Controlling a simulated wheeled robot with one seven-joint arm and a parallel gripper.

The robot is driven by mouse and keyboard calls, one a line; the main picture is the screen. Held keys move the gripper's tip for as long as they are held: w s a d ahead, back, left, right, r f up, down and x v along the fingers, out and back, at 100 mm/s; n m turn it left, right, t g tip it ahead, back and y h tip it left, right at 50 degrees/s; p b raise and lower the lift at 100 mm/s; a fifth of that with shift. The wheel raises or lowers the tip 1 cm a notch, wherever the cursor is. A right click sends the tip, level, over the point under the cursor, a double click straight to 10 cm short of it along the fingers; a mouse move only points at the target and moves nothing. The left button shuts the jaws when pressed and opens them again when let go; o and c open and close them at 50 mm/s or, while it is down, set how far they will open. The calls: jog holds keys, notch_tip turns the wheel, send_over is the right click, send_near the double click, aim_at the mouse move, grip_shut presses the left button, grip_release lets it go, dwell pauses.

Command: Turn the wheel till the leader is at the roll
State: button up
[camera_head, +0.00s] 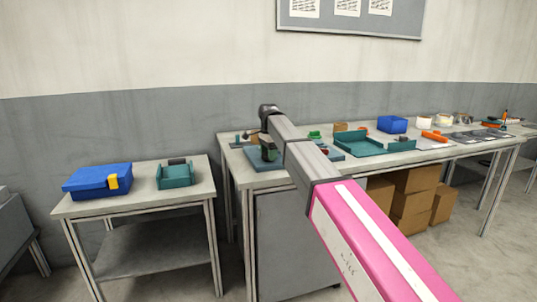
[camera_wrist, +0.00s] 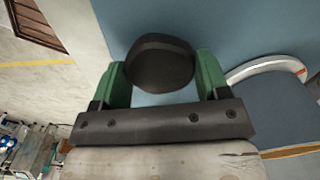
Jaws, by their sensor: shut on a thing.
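In the wrist view, my gripper (camera_wrist: 163,72) has its two green fingers on either side of a dark round knob (camera_wrist: 160,55), and it is shut on it. A pale curved rim (camera_wrist: 265,67) with a dark blue-grey area inside it shows at the right; it may be part of the wheel or a reel, I cannot tell. In the head view, my gripper (camera_head: 268,150) is over a blue-grey base (camera_head: 265,163) at the left end of the long bench. My arm hides much of that spot. I cannot make out the leader or the roll.
The long bench (camera_head: 231,151) also carries a teal tray (camera_head: 360,146), a blue bin (camera_head: 392,124) and an orange tool (camera_head: 434,136). A lower table (camera_head: 140,196) at the left holds a blue case (camera_head: 92,181) and a teal holder (camera_head: 177,176). Cardboard boxes (camera_head: 410,203) stand under the bench.

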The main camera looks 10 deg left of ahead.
dwell(0.4)
jog(key=o, duration=0.9)
jog(key=shift+r, duration=0.1)
notch_tip(320, 180, up, 11)
jog(key=shift+f, duration=0.15)
